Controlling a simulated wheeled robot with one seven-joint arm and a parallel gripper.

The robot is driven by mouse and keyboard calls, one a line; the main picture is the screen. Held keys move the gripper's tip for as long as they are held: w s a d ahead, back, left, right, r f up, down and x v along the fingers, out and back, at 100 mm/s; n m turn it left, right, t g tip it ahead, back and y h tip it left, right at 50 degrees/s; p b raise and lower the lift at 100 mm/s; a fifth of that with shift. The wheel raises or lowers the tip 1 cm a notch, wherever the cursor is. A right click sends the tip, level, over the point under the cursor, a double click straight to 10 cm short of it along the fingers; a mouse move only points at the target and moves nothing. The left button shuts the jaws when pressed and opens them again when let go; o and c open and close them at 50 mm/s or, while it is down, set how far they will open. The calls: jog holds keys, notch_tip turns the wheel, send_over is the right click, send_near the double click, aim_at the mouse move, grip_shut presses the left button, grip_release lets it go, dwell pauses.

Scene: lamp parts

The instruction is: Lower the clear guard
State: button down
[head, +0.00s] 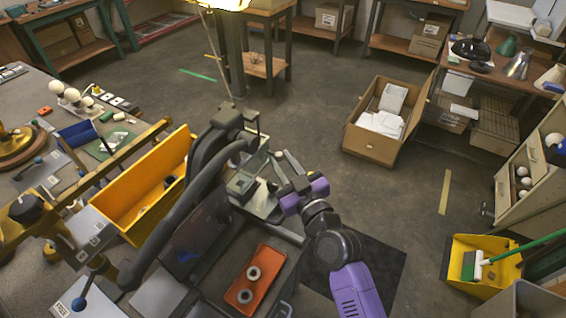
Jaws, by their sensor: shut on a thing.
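My gripper (272,172), at the end of my purple arm, is at the middle of the head view, beside a dark grey bench machine (228,118). Its fingers point up and left, next to the machine's pale metal part (258,200). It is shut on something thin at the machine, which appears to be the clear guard. The guard is see-through and its outline hardly shows, so its exact tilt cannot be told. My gripper and wrist hide part of that area.
An orange tray (243,296) with two grey rings lies in front of the machine. A yellow bin (140,195) stands at its left, with a bench of lamp parts beyond. An open cardboard box (372,148) stands on the floor at the right. The floor between is mostly clear.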

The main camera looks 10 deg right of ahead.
notch_tip(320, 180, down, 3)
jog(key=shift+b, duration=1.15)
jog(key=c, duration=1.2)
grip_release()
jog(key=b+v, duration=0.1)
jog(key=v, duration=0.7)
jog(key=shift+b, duration=0.35)
